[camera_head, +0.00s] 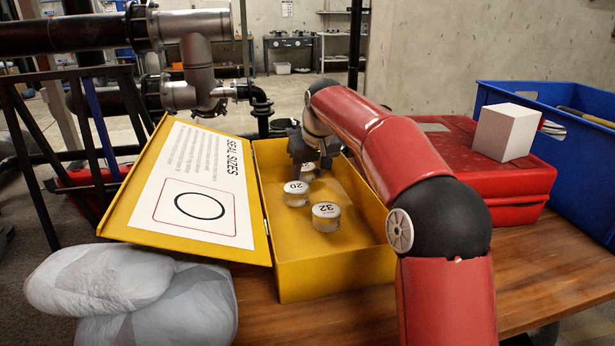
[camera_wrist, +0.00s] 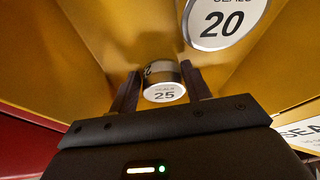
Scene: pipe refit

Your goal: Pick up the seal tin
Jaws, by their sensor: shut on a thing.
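Several round white-lidded seal tins stand in an open yellow case (camera_head: 340,262). The tin marked 32 (camera_head: 326,215) is nearest the front and the tin marked 20 (camera_head: 296,192) is behind it. The tin marked 25 (camera_wrist: 164,88) sits between the two dark fingers of my gripper (camera_wrist: 160,93) in the wrist view. My gripper (camera_head: 306,160) reaches down into the back of the case and is shut on this tin. In the head view that tin (camera_head: 306,171) is partly hidden by the gripper. The tin marked 20 also shows close by in the wrist view (camera_wrist: 222,20).
The case's lid (camera_head: 190,195) lies open to the left with a seal sizes sheet. A red toolbox (camera_head: 470,160) bears a white block (camera_head: 505,132), right of my arm. A blue crate (camera_head: 580,160) stands far right. Grey padded bags (camera_head: 130,290) lie front left. Pipes (camera_head: 110,35) rise behind.

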